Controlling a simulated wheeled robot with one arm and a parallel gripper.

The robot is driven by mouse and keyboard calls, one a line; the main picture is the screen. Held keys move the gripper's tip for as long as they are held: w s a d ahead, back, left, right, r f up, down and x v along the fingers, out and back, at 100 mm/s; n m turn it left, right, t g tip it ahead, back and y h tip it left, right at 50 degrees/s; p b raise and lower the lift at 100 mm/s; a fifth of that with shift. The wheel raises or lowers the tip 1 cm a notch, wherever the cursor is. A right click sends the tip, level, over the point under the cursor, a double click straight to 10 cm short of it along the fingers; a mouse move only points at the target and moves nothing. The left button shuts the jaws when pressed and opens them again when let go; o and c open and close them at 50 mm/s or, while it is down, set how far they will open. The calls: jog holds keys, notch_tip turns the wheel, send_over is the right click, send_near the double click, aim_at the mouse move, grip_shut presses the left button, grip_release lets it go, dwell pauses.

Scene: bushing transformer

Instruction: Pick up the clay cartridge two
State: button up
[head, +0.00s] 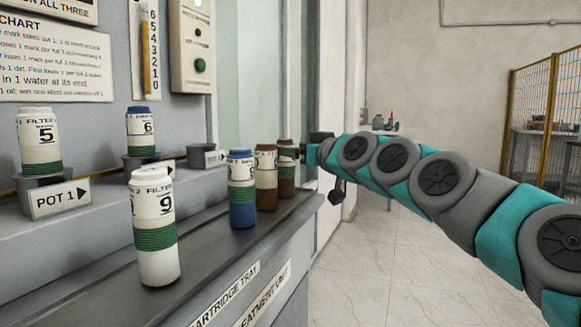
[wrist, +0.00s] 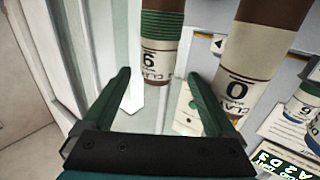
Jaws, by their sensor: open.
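Two brown clay cartridges stand at the far end of the tray shelf in the head view: a nearer one (head: 266,178) and a farther one (head: 287,170). In the wrist view, one clay cartridge (wrist: 161,52) with a green ribbed band and an upside-down number lies between and ahead of my fingertips. A second clay cartridge (wrist: 245,75), marked 0, stands to its right. My gripper (wrist: 160,78) is open with nothing held. In the head view my gripper (head: 312,152) is beside the farther cartridge, partly hiding it. I cannot tell whether the fingers touch it.
A blue-bottomed cartridge (head: 241,190) stands next to the brown ones. A white-and-green filter cartridge (head: 155,230) is at the front of the tray shelf (head: 210,250). Two more cartridges sit in pots on the ledge behind. The floor (head: 390,260) to the right is clear.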

jog(key=p+x, duration=0.1)
jog(key=x, duration=0.6)
jog(key=shift+w+f, duration=0.15)
grip_shut()
dwell(0.7)
